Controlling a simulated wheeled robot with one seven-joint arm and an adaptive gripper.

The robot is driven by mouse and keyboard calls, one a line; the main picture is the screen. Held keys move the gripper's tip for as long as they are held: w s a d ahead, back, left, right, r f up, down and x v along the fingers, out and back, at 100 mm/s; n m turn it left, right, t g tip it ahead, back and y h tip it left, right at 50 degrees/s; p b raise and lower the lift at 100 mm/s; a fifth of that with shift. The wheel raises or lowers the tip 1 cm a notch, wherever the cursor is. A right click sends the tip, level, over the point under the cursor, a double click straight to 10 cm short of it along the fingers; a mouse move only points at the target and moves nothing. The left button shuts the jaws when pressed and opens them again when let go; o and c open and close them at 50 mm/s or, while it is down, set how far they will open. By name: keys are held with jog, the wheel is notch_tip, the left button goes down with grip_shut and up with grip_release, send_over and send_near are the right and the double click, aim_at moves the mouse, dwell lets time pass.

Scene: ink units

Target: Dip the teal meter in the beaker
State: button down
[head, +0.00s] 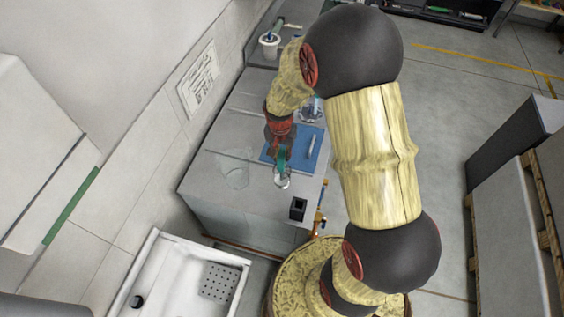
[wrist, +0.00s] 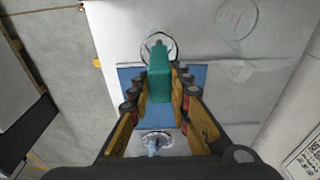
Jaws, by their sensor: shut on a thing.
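My gripper (wrist: 160,92) is shut on the teal meter (wrist: 159,76), with a finger on each side of it. In the head view the teal meter (head: 281,158) hangs below my gripper (head: 280,142). Its far end lies over the mouth of a small glass beaker (wrist: 158,46) in the wrist view. The same beaker (head: 282,182) is just under the meter in the head view. I cannot tell how deep the tip is inside the beaker, or whether it touches the glass.
A blue mat (head: 316,158) lies beside the beaker with a pale slim object (head: 311,146) on it. Another glass vessel (head: 311,115) stands behind, near my gripper. A larger clear glass vessel (head: 236,175) is at left. A black holder (head: 298,208) stands near the bench's front edge.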

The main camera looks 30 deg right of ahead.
notch_tip(320, 180, up, 12)
jog(key=p, duration=0.6)
jog(key=shift+r+p, duration=0.15)
jog(key=shift+p, duration=0.25)
dwell(0.7)
